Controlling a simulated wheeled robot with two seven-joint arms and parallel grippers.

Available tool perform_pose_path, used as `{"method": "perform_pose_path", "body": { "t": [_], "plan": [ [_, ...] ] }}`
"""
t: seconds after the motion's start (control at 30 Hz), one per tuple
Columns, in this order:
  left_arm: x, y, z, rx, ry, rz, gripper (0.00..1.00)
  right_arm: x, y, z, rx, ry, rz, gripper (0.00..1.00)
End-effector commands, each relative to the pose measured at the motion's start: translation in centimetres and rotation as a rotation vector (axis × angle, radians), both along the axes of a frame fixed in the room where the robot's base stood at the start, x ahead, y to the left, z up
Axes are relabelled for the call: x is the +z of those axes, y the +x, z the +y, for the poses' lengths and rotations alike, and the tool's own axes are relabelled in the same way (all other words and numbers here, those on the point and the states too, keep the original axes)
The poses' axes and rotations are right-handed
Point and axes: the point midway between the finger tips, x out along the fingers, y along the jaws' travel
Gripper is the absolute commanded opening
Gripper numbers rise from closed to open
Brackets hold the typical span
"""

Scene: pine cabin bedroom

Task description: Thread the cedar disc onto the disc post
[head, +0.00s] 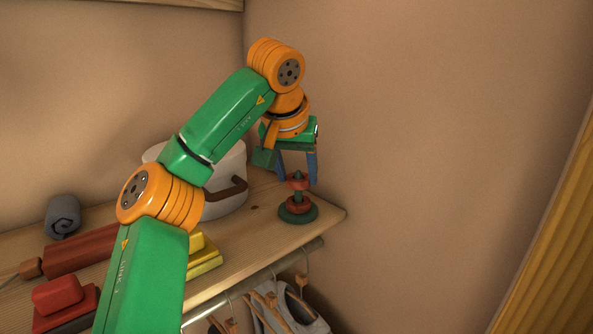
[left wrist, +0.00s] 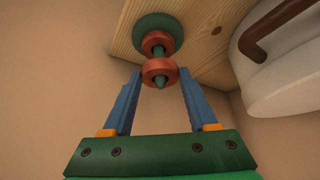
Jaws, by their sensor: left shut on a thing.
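The cedar disc (head: 298,184) is reddish-brown and sits between the fingertips of my left gripper (head: 298,180), which is shut on it. In the left wrist view, the disc (left wrist: 160,71) is around the upper part of the green disc post (left wrist: 159,84), whose tip shows through it. The post stands upright on a round dark green base (head: 311,214). A second reddish disc (head: 298,204) is around the post lower down, near the base. A gap with bare post shows between the two discs. My right gripper is out of view.
The post stands near the right end of a pine shelf (head: 243,240), close to the wall. A white pot (head: 228,172) with a brown handle stands to its left. Yellow, red and grey items lie further left. Clothes on hangers (head: 285,305) hang below.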

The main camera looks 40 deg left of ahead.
Motion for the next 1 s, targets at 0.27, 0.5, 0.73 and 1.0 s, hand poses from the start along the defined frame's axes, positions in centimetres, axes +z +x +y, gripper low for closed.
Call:
{"method": "perform_pose_path", "body": {
  "t": [0.27, 0.5, 0.73, 1.0],
  "plan": [
    [0.0, 0.0, 0.0, 0.0, 0.0, 0.0, 0.8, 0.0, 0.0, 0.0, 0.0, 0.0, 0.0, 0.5],
    [0.0, 0.0, 0.0, 0.0, 0.0, 0.0, 0.93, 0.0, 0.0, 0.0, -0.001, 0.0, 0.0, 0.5],
    [2.0, -0.8, -0.6, -0.002, 0.0, -0.003, 0.93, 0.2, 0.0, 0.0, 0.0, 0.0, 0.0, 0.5],
    [6.2, -2.9, -1.7, 0.0, 0.001, -0.002, 0.93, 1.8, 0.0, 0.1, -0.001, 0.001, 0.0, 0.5]
  ]
}}
